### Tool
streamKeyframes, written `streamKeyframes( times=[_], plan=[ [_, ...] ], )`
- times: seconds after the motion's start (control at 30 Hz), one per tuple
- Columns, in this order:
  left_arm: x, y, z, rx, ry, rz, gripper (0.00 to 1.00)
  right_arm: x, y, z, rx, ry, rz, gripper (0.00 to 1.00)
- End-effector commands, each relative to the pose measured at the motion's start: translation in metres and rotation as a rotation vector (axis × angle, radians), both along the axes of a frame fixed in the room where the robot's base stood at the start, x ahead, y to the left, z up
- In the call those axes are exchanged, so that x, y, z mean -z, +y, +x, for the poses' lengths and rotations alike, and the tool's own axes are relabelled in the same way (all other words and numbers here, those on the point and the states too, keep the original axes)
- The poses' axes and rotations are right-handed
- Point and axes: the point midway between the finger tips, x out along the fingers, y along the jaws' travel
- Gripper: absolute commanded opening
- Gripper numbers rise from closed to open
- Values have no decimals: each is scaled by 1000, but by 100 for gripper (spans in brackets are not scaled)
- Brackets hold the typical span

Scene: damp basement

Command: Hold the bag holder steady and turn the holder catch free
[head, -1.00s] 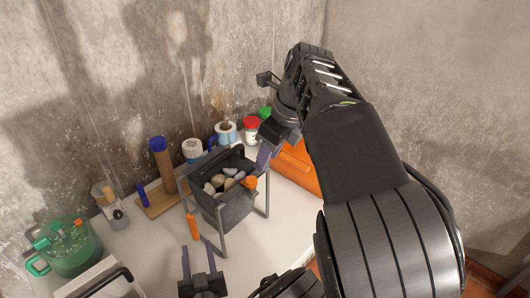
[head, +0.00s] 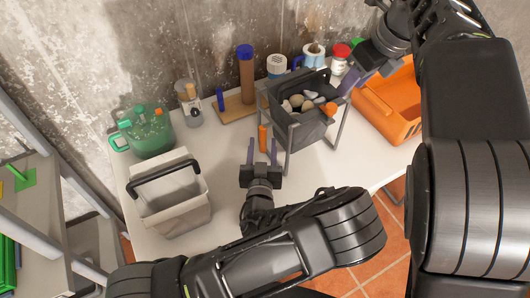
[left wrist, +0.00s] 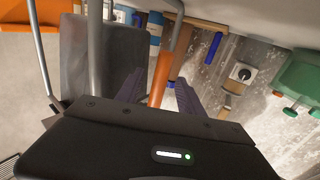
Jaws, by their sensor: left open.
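The bag holder (head: 289,148) is a grey frame on the table with a dark bag (head: 304,129) full of stones. An orange grip (head: 263,138) stands at its left front leg; the grip also shows in the left wrist view (left wrist: 161,80). An orange knob (head: 330,108), perhaps the catch, sits at its right front rim. My left gripper (head: 262,151) is open, its fingers either side of the orange grip, not visibly closed on it. My right gripper (head: 350,84) is at the frame's right upper corner; its finger gap is hidden.
An orange bin (head: 398,112) stands right of the holder. Bottles, a mug (head: 312,55) and a brown cylinder (head: 246,75) line the wall. A green jug (head: 146,131) and a pale bin (head: 172,205) stand left. Bare tabletop (head: 225,160) lies between pale bin and holder.

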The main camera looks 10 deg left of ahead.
Motion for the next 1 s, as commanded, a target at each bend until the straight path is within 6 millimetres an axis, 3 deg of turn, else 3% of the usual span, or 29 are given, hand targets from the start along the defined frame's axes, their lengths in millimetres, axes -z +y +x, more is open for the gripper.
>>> streamKeyframes(
  times=[0.2, 0.47, 1.0],
  plan=[
    [0, 3, 17, 1, 0, 1, 45, 0, 0, 0, 0, 0, 0, 36],
    [0, 3, 18, 1, 0, 1, 45, 0, 0, 0, 0, 0, 0, 36],
    [0, 3, 18, 0, 0, 1, 2, 0, 0, 0, 0, 0, 0, 36]
  ],
)
